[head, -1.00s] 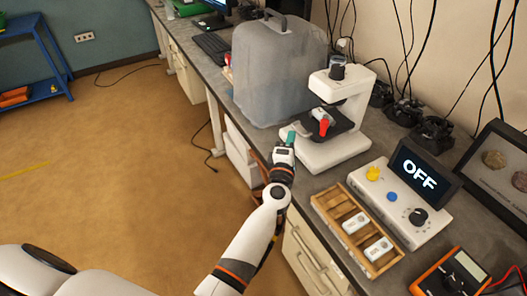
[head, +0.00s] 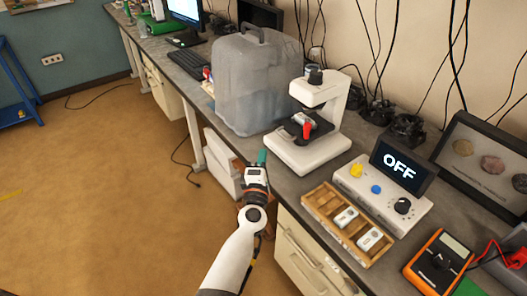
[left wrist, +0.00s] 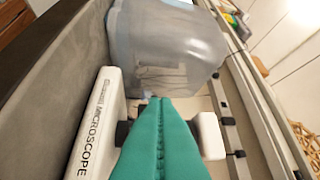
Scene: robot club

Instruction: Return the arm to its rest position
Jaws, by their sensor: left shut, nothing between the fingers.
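My left gripper (head: 262,157) is shut and empty, with teal fingertips, by the bench's front edge. It is just in front of the white microscope (head: 310,150), and I see no contact between them. In the left wrist view the teal fingers (left wrist: 158,140) are pressed together with nothing between them. A white part lettered MICROSCOPE (left wrist: 95,125) is to their left there. A small red-tipped item sits on the microscope's stage. My left arm reaches up from the bottom of the head view. My right gripper is not in view.
A translucent grey cover (head: 255,80) stands behind the microscope. A wooden slide tray (head: 322,203), a control box with an OFF display (head: 400,165) and an orange multimeter (head: 438,262) are on the bench to the right. The floor (head: 100,190) at the left is clear.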

